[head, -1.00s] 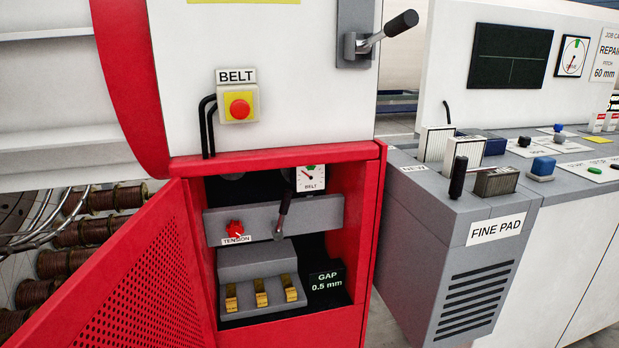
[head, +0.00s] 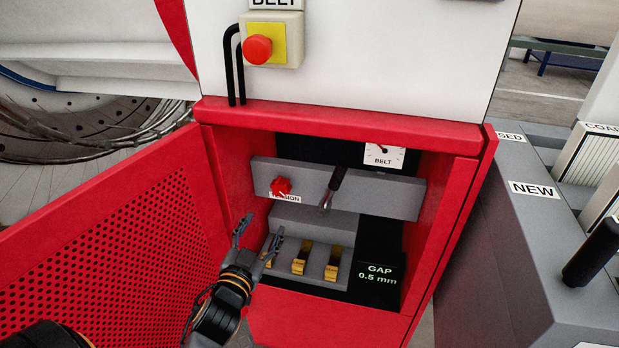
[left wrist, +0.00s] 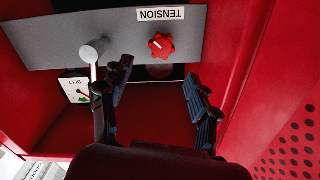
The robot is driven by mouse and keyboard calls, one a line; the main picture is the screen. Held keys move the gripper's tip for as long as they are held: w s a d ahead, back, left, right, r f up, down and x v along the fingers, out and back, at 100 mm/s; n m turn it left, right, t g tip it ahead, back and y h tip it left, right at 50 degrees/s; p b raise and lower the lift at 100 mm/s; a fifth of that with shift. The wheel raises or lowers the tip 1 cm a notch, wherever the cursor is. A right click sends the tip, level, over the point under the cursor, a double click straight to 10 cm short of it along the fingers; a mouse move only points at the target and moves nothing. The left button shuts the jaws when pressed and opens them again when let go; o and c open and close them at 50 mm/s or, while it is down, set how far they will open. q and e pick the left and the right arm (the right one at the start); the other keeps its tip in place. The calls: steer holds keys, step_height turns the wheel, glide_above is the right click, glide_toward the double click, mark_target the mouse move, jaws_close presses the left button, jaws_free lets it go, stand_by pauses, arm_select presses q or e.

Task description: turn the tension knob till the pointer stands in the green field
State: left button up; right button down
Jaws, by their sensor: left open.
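The red tension knob (head: 280,186) sits on the grey panel (head: 400,195) inside the open red cabinet, above the partly covered TENSION label (head: 285,198). It also shows in the left wrist view (left wrist: 161,46). The left wrist view shows the gauge (left wrist: 75,88) with a small green field; I cannot read exactly where the pointer stands. My left gripper (head: 258,233) is open and empty, below and in front of the knob, apart from it. My right gripper is out of view.
A dark-handled lever (head: 332,188) stands right of the knob. Several brass pieces (head: 300,265) sit on a grey stepped block below. The perforated red door (head: 120,230) hangs open at left.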

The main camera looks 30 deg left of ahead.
mark_target(279, 192)
arm_select(q)
steer(key=x, duration=0.8)
steer(key=b+x, duration=0.1)
steer(key=x, duration=0.3)
steer(key=shift+a+r, duration=0.1)
steer(key=shift+r, duration=0.3)
steer(key=shift+w+a, duration=0.15)
steer(key=shift+w, duration=0.55)
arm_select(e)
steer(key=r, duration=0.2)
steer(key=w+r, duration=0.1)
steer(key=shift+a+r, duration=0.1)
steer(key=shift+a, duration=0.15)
arm_select(q)
steer(key=shift+c, duration=0.2)
steer(key=c, duration=1.1)
